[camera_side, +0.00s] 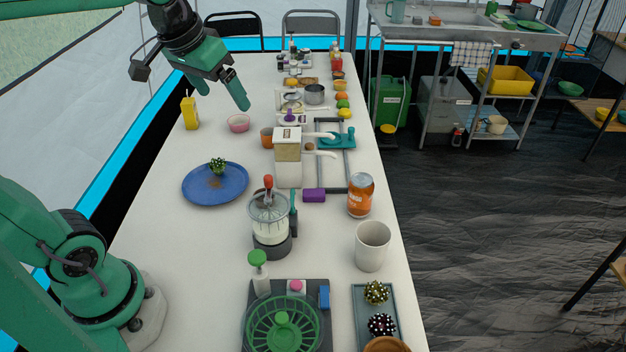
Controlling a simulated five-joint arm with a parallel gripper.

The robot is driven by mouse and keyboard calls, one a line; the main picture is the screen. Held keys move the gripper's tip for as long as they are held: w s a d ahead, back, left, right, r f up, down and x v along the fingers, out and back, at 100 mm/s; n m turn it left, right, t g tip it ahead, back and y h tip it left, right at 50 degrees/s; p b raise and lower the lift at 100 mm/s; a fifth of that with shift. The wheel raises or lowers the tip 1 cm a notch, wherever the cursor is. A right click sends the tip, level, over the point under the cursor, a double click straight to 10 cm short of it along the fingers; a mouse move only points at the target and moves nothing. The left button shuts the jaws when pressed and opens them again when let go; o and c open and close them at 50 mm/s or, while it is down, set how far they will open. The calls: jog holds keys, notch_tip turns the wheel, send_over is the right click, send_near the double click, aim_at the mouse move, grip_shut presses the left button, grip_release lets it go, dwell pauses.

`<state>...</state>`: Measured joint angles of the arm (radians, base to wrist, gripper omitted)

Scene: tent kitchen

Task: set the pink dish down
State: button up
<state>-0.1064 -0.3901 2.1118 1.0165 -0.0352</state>
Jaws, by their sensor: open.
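The pink dish (238,123) is a small round bowl standing upright on the white table, left of the middle toward the back. My gripper (222,92) is above it and a little to its left, pointing down. Its jaws are open and a gap shows between the dish and the fingertips. Nothing shows between the fingers.
A yellow carton (190,113) stands left of the dish, and an orange cup (267,138) stands to its right. A blue plate (203,191) with a small plant lies nearer the camera. Containers and a blender (270,225) crowd the right side. Table behind the dish is clear.

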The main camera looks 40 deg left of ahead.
jog(key=s+d+f+m+t, duration=0.1)
jog(key=s+d+f, duration=0.2)
jog(key=s+f, duration=0.3)
jog(key=s, duration=0.3)
jog(key=shift+d+m, duration=0.2)
jog(key=shift+m, duration=0.1)
